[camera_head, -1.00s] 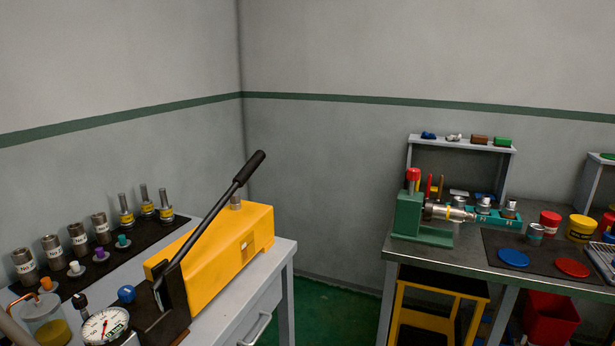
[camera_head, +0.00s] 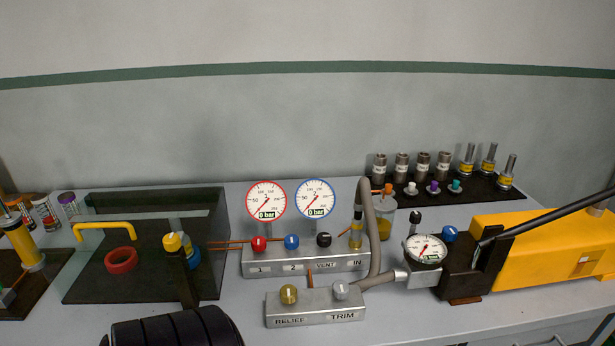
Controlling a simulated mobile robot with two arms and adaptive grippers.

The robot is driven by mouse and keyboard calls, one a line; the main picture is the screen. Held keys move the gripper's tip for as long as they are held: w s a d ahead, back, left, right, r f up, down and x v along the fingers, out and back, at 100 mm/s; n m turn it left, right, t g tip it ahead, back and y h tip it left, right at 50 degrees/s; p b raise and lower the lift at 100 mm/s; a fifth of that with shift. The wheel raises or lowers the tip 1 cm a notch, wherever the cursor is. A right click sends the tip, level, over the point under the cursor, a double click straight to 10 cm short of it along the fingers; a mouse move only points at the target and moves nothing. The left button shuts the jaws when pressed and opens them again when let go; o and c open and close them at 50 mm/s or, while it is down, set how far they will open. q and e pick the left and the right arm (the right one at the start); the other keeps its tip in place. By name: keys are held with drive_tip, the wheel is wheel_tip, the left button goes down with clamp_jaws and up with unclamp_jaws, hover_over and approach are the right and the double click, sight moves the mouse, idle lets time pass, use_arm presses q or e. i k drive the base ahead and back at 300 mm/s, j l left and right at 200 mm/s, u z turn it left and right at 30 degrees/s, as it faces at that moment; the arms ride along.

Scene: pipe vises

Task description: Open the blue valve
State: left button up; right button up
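A blue round knob (camera_head: 291,241) sits on the grey manifold block (camera_head: 345,262), above the label 2, between a red knob (camera_head: 258,244) and a black knob (camera_head: 323,239) marked VENT. A second blue knob (camera_head: 449,234) sits on the hand pump, beside its dial gauge (camera_head: 425,250). Two gauges stand above the manifold, one red-rimmed (camera_head: 267,200) and one blue-rimmed (camera_head: 316,198), both reading 0 bar. I cannot tell from the knobs whether their valves are open or shut. I can make out neither gripper.
A lower block (camera_head: 315,306) marked RELIEF and TRIM stands in front of the manifold. A grey hose (camera_head: 374,240) arches at the right. The yellow pump (camera_head: 545,245) fills the right side. A dark clear-walled box (camera_head: 150,255) and a black ribbed object (camera_head: 175,328) are at left.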

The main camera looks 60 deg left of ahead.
sight(291, 241)
drive_tip(key=u, duration=1.8)
drive_tip(key=l+z, duration=0.1)
drive_tip(key=l, duration=1.05)
